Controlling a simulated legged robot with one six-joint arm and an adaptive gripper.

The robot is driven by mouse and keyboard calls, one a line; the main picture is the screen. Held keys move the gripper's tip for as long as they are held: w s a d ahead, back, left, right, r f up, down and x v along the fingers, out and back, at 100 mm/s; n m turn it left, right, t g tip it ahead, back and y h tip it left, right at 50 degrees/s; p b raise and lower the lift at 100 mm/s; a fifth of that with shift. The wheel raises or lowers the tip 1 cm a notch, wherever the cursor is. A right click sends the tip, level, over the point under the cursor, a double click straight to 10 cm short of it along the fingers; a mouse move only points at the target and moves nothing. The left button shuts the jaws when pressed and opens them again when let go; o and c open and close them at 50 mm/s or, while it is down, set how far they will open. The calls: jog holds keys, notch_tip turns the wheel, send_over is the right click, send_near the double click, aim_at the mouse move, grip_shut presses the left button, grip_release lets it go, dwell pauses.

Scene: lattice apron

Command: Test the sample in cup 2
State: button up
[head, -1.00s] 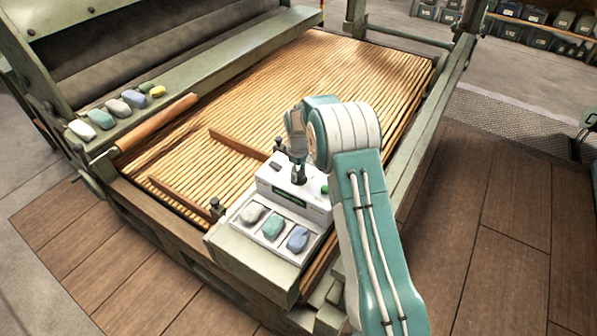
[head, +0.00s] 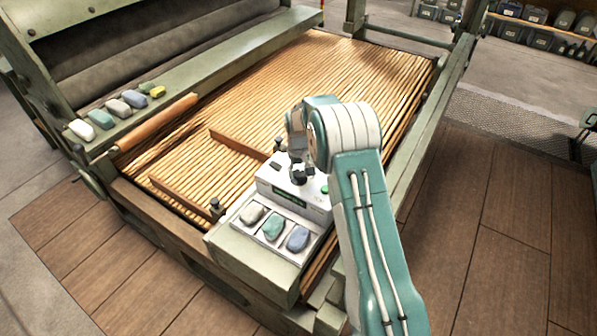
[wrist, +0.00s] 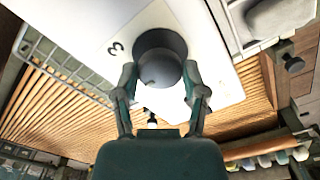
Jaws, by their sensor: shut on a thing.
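A white box-shaped tester (head: 268,186) with a dark display stands at the near end of the slatted bed. My gripper (head: 299,178) is down over its top. In the wrist view, my gripper (wrist: 160,80) has its fingers on both sides of a dark grey round piece (wrist: 160,58), shut on it. I cannot tell whether this is a knob or a cup. A "3" is printed beside it on the white top (wrist: 112,30).
A green button (head: 324,190) is on the tester's right. Several coloured lumps (head: 120,108) lie on the rail at left, beside a wooden roller (head: 158,122). Wooden bars (head: 240,144) lie on the slatted bed (head: 330,75). The floor at right is clear.

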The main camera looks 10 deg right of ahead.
aim_at(298, 172)
jog(key=shift+s+f+m, duration=0.1)
jog(key=shift+f+m, duration=0.05)
jog(key=shift+m, duration=0.85)
jog(key=o, duration=1.2)
jog(key=shift+c, duration=0.2)
notch_tip(298, 172, up, 12)
jog(key=shift+a, duration=0.1)
